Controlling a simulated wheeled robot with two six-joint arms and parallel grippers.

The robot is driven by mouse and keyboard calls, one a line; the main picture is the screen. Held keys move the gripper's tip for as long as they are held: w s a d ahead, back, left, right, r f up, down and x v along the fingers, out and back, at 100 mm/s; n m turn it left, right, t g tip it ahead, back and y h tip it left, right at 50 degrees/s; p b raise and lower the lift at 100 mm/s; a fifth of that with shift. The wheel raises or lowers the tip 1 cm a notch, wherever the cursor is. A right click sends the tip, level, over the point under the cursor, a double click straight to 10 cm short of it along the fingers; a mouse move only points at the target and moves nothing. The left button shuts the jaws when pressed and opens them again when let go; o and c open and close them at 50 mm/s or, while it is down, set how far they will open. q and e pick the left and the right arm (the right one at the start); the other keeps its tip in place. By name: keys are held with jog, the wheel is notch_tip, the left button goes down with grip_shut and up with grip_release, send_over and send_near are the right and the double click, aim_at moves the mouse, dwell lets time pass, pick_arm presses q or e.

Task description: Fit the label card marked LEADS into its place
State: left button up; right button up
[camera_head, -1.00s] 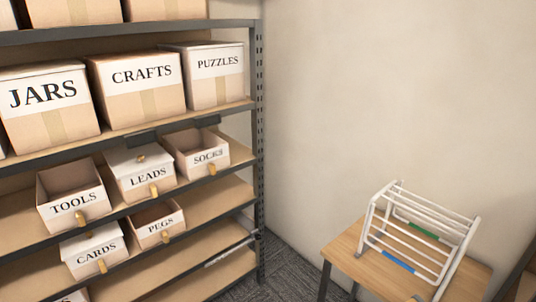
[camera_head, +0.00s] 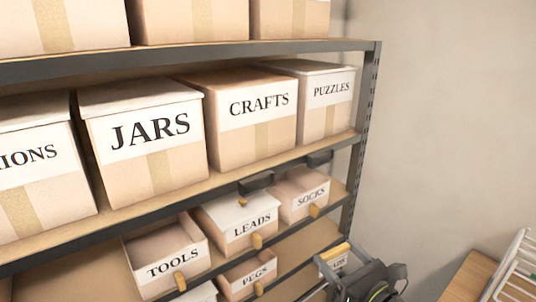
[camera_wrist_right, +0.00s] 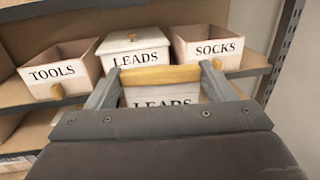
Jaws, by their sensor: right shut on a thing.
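My right gripper (camera_head: 338,258) is at the lower right of the head view. It is shut on the label card marked LEADS (camera_wrist_right: 163,98), a white card with a yellow wooden strip along its top. The strip sits between the two fingers in the wrist view. The card's lower part is hidden behind the gripper there. A lidded box marked LEADS (camera_head: 251,228) stands on the shelf between TOOLS and SOCKS, beyond the held card. A dark holder (camera_head: 257,181) is on the shelf edge above this box, and another (camera_head: 320,158) above SOCKS. My left gripper is not in view.
The open TOOLS box (camera_head: 172,265) is left of LEADS and the SOCKS box (camera_head: 312,197) right of it. A PEGS box (camera_head: 258,275) is below. The rack's upright (camera_head: 366,110) bounds the right end. A white wire rack (camera_head: 518,270) is on a wooden table (camera_head: 465,282).

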pick_arm(q)
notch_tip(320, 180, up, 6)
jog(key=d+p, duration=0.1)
jog(key=p, duration=0.4)
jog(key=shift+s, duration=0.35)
pick_arm(e)
jog(key=w+a+r+n+y, duration=0.1)
jog(key=w+a+r+y, duration=0.2)
jog(key=w+a+r, duration=1.4)
jog(key=shift+r+n+g, duration=0.4)
jog(key=shift+r, duration=0.1)
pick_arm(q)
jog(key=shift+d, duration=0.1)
pick_arm(e)
jog(key=shift+w, duration=0.1)
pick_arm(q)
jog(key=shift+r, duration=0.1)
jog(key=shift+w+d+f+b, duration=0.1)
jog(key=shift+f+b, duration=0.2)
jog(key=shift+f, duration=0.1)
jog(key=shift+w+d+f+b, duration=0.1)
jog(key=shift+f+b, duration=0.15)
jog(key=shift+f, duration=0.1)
pick_arm(e)
notch_tip(320, 180, down, 2)
jog(key=shift+f, duration=0.15)
